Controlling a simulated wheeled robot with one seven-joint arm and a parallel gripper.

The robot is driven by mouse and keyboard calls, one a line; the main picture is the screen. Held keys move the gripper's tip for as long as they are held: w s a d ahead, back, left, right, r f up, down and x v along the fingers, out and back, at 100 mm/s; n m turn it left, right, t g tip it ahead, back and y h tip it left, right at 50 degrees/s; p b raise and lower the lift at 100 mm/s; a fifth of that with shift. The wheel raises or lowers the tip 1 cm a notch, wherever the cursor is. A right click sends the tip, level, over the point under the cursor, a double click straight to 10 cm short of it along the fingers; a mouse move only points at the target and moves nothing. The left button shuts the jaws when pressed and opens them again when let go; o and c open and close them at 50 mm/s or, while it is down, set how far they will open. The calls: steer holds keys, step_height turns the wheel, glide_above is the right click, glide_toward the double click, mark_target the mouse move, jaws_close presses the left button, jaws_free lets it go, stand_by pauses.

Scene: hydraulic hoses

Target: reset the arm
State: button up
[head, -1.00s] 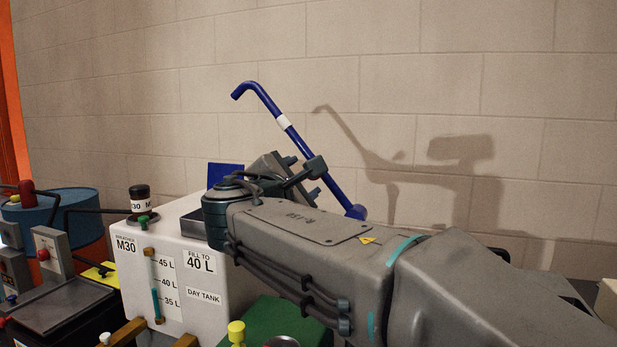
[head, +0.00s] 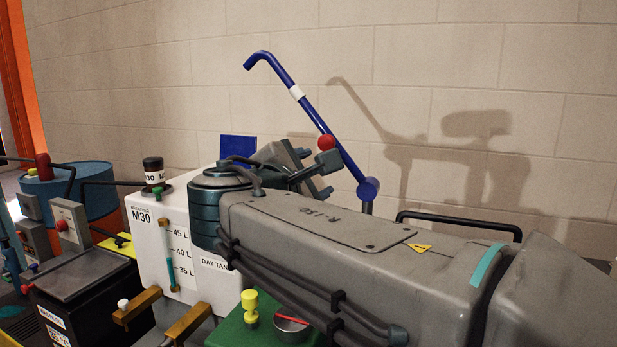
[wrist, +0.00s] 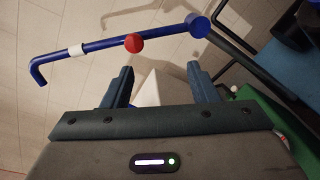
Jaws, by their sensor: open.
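My gripper (head: 316,172) is open at the end of my grey arm, which stretches across the front of the head view. In the wrist view, its two dark fingers (wrist: 160,80) stand wide apart with nothing held. A blue bent pipe handle (head: 300,95) with a white band rises behind it against the wall. In the wrist view this blue handle (wrist: 100,43) lies across the area beyond the fingertips. A red ball (head: 326,142) sits by the handle; I cannot tell whether they touch.
The white day tank (head: 150,245) stands left of my arm, partly hidden by it. A green unit (head: 228,332) with a yellow knob (head: 250,305) is below my arm. A black handrail (head: 460,222) shows behind it. A blue drum (head: 75,190) and control boxes stand at left.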

steer(key=s+d+f+m+g+p, duration=0.2)
steer(key=s+d+f+m+g, duration=0.25)
steer(key=d+f, duration=0.3)
steer(key=s+d+f+m+g+p, duration=0.25)
steer(key=d+f+m+g, duration=0.25)
steer(key=d+f, duration=0.25)
steer(key=s+d+f+m+g+y+p, duration=0.1)
steer(key=s+f+m+g+y+p, duration=0.2)
steer(key=s+f+m+y, duration=0.3)
steer(key=s+f+m, duration=0.4)
steer(key=m, duration=0.1)
steer(key=shift+s+d, duration=0.15)
steer(key=shift+s, duration=0.25)
